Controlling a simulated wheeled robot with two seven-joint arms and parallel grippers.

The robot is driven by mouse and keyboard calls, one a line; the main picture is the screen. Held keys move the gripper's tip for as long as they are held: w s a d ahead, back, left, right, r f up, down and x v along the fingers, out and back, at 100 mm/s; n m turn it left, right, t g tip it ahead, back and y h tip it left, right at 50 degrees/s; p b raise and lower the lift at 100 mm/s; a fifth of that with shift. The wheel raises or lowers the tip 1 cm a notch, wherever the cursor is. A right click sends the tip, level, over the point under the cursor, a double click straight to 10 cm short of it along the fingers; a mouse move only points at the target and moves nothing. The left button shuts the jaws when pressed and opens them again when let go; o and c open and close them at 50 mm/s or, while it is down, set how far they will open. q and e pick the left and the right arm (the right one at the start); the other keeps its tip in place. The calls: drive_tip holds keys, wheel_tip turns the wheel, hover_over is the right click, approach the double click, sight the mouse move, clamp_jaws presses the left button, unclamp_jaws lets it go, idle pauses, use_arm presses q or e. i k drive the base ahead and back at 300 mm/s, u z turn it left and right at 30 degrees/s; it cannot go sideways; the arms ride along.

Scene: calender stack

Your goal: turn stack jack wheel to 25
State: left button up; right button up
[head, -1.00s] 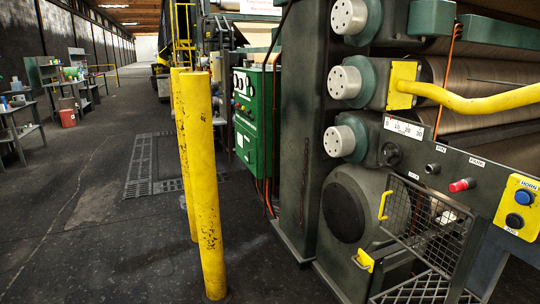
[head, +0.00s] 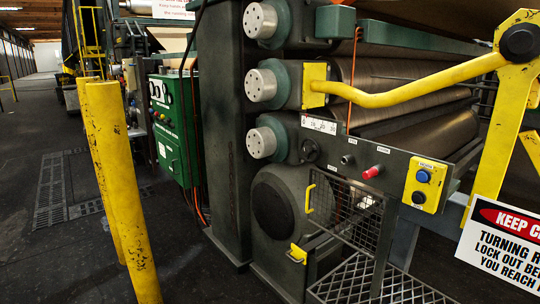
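The likely stack jack wheel is a small dark round knob (head: 310,151) on the grey control panel of the calender stack. Just above it is a white scale plate (head: 319,125) with numbers too small to read surely. The knob's setting cannot be told. Neither of my grippers shows in the head view.
Beside the knob, the panel carries a red button (head: 373,172) and a yellow button box (head: 425,184). A mesh guard (head: 345,211) hangs below. Yellow posts (head: 122,195) stand at left, a warning sign (head: 506,246) at right. Open dark floor (head: 60,255) lies at the left.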

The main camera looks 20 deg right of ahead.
sight(306, 151)
drive_tip(key=u, duration=0.1)
drive_tip(key=i, duration=2.8)
drive_tip(key=z, duration=0.95)
drive_tip(key=i, duration=0.45)
drive_tip(key=z, duration=4.45)
drive_tip(key=k, duration=0.25)
drive_tip(key=u, duration=0.15)
